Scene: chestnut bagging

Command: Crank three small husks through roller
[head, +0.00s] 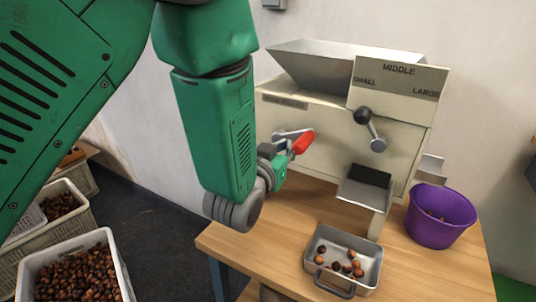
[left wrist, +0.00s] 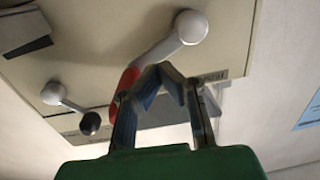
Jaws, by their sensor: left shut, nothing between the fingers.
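The cream roller machine (head: 320,130) stands on the wooden table, with a hopper (head: 335,62) on top. Its crank has a red handle (head: 303,143) on a metal arm; the red handle also shows in the left wrist view (left wrist: 127,84), partly behind a finger. My left gripper (head: 288,163) is beside the red handle, shut and empty; in the left wrist view its fingertips (left wrist: 170,78) meet below the crank arm (left wrist: 160,50). Whether it touches the handle I cannot tell. A metal tray (head: 330,236) below the chute holds several brown nuts or husks. My right gripper is not in view.
A dark-knobbed selector lever (head: 371,128) sits under the labels SMALL, MIDDLE and LARGE. A purple bucket (head: 440,220) with a few brown pieces stands on the right. Crates (head: 112,250) of chestnuts stand at lower left. The table's left front is bare.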

